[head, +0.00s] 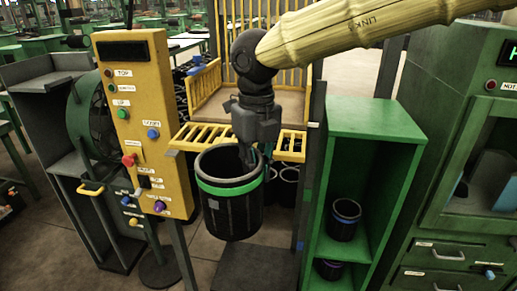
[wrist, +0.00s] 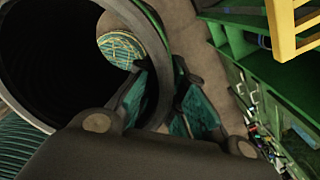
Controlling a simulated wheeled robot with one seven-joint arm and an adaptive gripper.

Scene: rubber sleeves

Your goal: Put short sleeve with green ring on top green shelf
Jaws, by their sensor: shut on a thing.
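A short black sleeve with a green ring (head: 230,195) hangs upright in the air in the head view, left of the green shelf. My gripper (head: 250,150) is shut on the sleeve's rim at its right side. In the wrist view the sleeve's open dark mouth (wrist: 60,60) fills the left, and my gripper's fingers (wrist: 165,105) pinch its wall. The green shelf (head: 372,118) has a bare, empty top. Its middle level holds a black sleeve with a blue ring (head: 344,220), and a dark sleeve with a purple ring (head: 330,268) sits below.
A yellow control panel (head: 145,125) with buttons stands left of the held sleeve. A yellow barred cage (head: 205,90) is behind it, with more dark sleeves (head: 288,185) low down. A green machine (head: 460,170) stands right of the shelf.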

